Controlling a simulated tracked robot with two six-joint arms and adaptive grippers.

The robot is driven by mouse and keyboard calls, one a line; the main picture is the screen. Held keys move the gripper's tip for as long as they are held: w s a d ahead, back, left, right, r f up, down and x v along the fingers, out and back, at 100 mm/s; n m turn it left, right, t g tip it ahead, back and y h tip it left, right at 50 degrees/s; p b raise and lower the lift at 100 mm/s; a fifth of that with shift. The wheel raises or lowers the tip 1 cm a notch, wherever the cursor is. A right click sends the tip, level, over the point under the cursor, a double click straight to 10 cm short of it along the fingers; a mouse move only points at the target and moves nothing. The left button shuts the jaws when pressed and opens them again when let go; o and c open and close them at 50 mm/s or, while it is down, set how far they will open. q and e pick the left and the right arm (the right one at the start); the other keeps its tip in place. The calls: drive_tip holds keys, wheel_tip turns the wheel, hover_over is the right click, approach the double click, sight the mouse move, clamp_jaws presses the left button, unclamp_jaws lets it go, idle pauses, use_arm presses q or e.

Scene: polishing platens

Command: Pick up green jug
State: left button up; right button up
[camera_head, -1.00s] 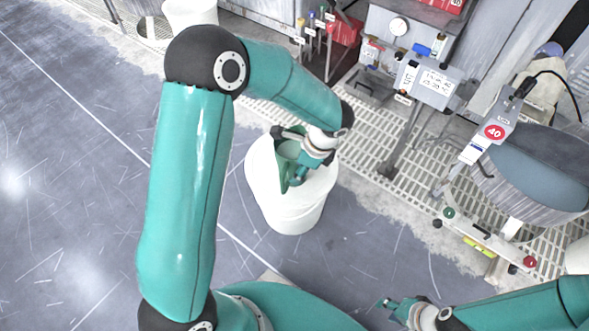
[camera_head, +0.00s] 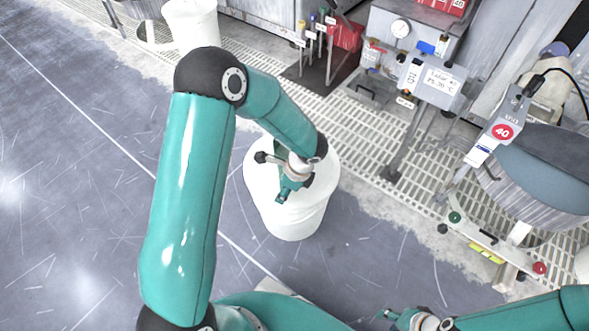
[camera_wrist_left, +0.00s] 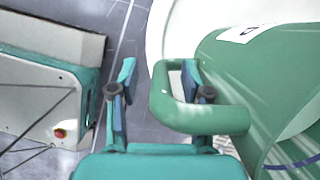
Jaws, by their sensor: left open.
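The green jug (camera_wrist_left: 265,80) fills the right of the left wrist view, with a white label and a looped handle (camera_wrist_left: 205,118). It is on or just above the white drum (camera_head: 297,218); its contact is hidden. In the head view the arm and gripper mostly hide the jug. My left gripper (camera_wrist_left: 158,85) is open at the handle. The outer bar of the handle lies between its fingers, and the right finger is at the loop's opening. Contact with the handle cannot be told. My right gripper (camera_head: 390,314) is low in the head view, away from the drum; its finger opening is unclear.
Another white drum (camera_head: 190,25) stands at the back left. A grey control box (camera_head: 432,82) on a post and a polishing machine (camera_head: 535,170) stand to the right, over a pale floor grating (camera_head: 375,130). The grey floor at left is clear.

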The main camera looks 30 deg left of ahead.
use_arm(q)
clamp_jaws()
idle(0.3)
drive_tip(key=shift+w+r, duration=0.1)
drive_tip(key=shift+r, duration=0.3)
